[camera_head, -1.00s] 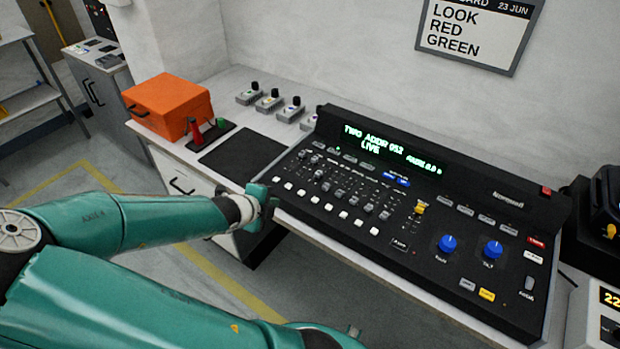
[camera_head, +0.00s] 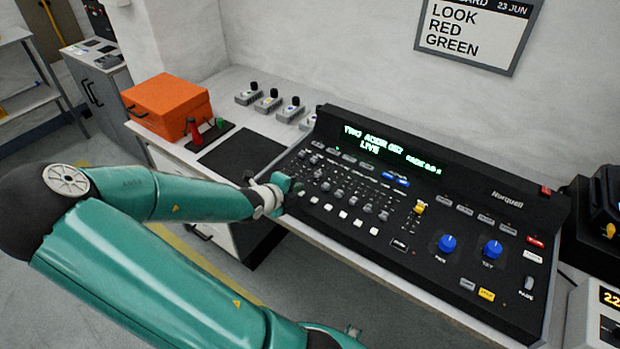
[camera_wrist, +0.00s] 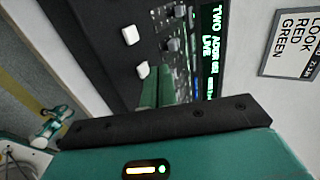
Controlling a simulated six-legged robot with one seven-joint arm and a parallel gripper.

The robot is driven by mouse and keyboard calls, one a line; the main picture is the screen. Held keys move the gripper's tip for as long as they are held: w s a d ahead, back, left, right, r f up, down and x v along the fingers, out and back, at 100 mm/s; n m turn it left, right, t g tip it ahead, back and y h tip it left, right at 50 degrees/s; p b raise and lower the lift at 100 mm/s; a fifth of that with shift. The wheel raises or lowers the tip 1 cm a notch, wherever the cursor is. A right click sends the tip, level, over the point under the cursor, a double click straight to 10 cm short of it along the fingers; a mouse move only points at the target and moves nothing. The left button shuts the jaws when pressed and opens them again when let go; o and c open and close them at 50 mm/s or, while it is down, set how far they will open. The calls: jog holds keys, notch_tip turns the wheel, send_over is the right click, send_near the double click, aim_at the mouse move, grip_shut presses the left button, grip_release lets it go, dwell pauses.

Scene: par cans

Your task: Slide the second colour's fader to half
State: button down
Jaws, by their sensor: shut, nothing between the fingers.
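A black lighting console (camera_head: 470,182) stands on the bench, with a row of grey fader caps (camera_head: 353,202) above a row of white buttons (camera_head: 343,215). A yellow-capped fader (camera_head: 420,207) sits farther right. The lit display (camera_head: 388,148) includes the word LIVE. My gripper (camera_head: 292,189) is shut and empty at the console's left end, over the leftmost controls, and hides some of them. I cannot tell whether it touches a cap. In the wrist view, the shut green fingers (camera_wrist: 158,93) point at the panel beside two white buttons (camera_wrist: 130,35). The fader labels are too small to read.
A wall sign (camera_head: 476,30) reads LOOK RED GREEN. An orange case (camera_head: 165,103), a dark mat (camera_head: 243,155) and several small knob boxes (camera_head: 268,102) lie left of and behind the console. Blue knobs (camera_head: 447,243) stand up at the console's right.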

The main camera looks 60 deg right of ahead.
aim_at(316, 174)
jog(key=d, duration=0.2)
jog(key=d+f, duration=0.1)
jog(key=d, duration=0.1)
jog(key=s+d, duration=0.1)
jog(key=d, duration=0.1)
jog(key=shift+f, duration=0.35)
jog(key=shift+s+d, duration=0.1)
jog(key=shift+d, duration=0.35)
jog(key=shift+s+d, duration=0.1)
jog(key=shift+d, duration=0.7)
jog(key=shift+a, duration=0.15)
